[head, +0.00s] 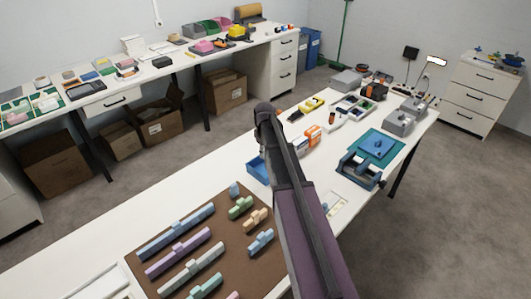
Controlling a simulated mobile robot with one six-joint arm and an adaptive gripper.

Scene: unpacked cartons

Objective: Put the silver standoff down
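I cannot make out the silver standoff in the head view; it is either hidden or too small to tell. My gripper is not visible. My dark purple arm reaches up through the middle of the view and covers part of the near table (110,240). Whether the gripper holds anything does not show.
A brown mat (225,238) with several pastel blocks lies at the near left. A blue bin (257,170) sits beside my arm. A blue vise-like device (358,172) and a teal mat (397,146) are at right. White tabletop is bare left of the blue bin.

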